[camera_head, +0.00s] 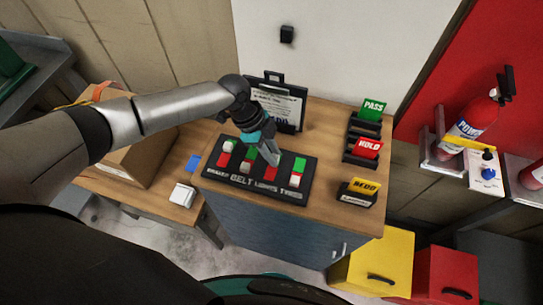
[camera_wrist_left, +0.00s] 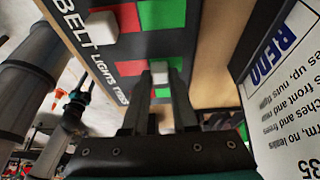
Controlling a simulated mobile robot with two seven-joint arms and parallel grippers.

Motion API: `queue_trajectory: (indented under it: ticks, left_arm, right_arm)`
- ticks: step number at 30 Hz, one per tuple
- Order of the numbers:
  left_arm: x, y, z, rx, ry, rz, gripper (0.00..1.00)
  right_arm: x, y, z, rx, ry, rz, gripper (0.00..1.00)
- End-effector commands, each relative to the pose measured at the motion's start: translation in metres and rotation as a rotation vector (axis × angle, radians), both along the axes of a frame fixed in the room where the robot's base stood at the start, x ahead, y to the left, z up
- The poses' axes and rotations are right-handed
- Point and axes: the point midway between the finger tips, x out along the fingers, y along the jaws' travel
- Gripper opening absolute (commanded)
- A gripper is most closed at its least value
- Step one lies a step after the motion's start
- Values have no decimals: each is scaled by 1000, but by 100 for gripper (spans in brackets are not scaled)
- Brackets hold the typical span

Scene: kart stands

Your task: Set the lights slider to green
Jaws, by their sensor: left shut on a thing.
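The black slider panel (camera_head: 212,172) lies on the wooden bench, with several red and green slots and white knobs. My left gripper (camera_head: 273,155) reaches down onto the lights column, third from the left. In the left wrist view its fingers (camera_wrist_left: 157,92) are closed around the white lights knob (camera_wrist_left: 159,72). The lights slot's red part (camera_wrist_left: 130,68) is bare on the label side. The knob stands past it, about where the green part (camera_wrist_left: 181,62) begins; the exact position is hard to tell. In the head view the gripper hides this knob. My right gripper is out of view.
Right of the panel are PASS (camera_head: 373,109), HOLD (camera_head: 368,149) and REDO (camera_head: 364,187) card holders. A clipboard (camera_head: 289,108) stands behind. A cardboard box (camera_head: 147,150) is at left. The belt knob (camera_head: 245,167) and tires knob (camera_head: 296,180) flank the gripper.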

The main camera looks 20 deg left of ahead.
Motion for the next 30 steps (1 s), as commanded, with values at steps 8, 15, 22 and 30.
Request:
queue_trajectory:
  ticks: [8,15,22,30]
  left_arm:
    - [3,1,1,1,-10,4,42]
    - [2,1,1,0,-6,3,57]
    - [2,2,5,0,-6,3,57]
    - [3,20,47,0,-11,2,57]
  right_arm:
    - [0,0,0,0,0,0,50]
    - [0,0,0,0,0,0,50]
    - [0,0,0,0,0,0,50]
    - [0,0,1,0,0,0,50]
